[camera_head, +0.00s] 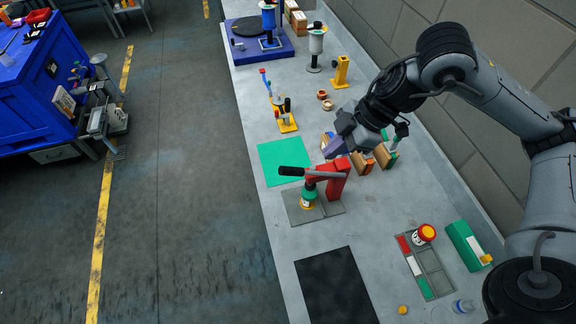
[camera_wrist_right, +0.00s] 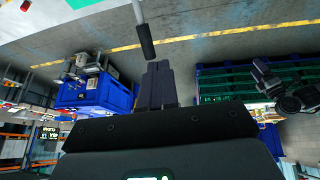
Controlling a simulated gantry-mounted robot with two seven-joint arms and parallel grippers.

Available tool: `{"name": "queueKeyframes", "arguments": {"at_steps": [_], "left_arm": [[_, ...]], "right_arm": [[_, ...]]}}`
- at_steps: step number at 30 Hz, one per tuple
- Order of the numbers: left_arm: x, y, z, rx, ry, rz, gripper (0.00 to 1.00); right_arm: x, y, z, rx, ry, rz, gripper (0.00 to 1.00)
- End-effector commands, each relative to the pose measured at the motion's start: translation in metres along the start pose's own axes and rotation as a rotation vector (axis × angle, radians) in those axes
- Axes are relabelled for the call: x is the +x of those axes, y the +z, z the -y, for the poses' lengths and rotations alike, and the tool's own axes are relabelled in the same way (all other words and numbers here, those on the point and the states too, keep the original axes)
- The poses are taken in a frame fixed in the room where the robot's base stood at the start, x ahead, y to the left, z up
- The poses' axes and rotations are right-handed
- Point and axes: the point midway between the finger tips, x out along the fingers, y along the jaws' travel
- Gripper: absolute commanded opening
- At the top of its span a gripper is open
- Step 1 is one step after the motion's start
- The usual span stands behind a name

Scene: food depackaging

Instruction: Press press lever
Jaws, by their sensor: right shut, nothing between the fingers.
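The red press (camera_head: 334,180) stands on a grey base plate (camera_head: 330,208) on the bench. Its lever is a grey rod with a black handle (camera_head: 293,171), lying nearly level and pointing left. A green jar with a yellow band (camera_head: 309,196) sits under the press head. My right gripper (camera_head: 331,149) is shut and empty, behind and above the press, apart from the lever. In the right wrist view, its closed fingers (camera_wrist_right: 157,70) point towards the black lever handle (camera_wrist_right: 147,45), with a small gap apparent. My left gripper is not seen in the head view.
Wooden blocks (camera_head: 362,160) stand close to my right gripper. A green mat (camera_head: 284,161) lies behind the press and a black mat (camera_head: 335,288) in front. A sectioned tray (camera_head: 428,268) with a red-and-yellow jar (camera_head: 425,233) is at right. The open floor lies left of the bench.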

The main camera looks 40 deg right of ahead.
Motion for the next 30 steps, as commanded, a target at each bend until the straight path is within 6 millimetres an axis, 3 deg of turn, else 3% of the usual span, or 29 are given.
{"name": "queueKeyframes", "arguments": {"at_steps": [6, 19, 25, 30], "left_arm": [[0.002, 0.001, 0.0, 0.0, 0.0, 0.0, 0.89], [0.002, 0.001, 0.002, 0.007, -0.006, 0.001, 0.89], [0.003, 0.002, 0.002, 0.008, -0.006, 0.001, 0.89], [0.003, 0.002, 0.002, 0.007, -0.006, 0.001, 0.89]], "right_arm": [[-0.022, -0.009, -0.014, -0.019, 0.07, -0.018, 0.0], [-0.024, -0.011, -0.015, -0.023, 0.076, -0.024, 0.0], [-0.013, -0.011, -0.015, -0.023, 0.073, -0.024, 0.0], [0.009, -0.012, -0.017, -0.022, 0.071, -0.024, 0.0]]}}
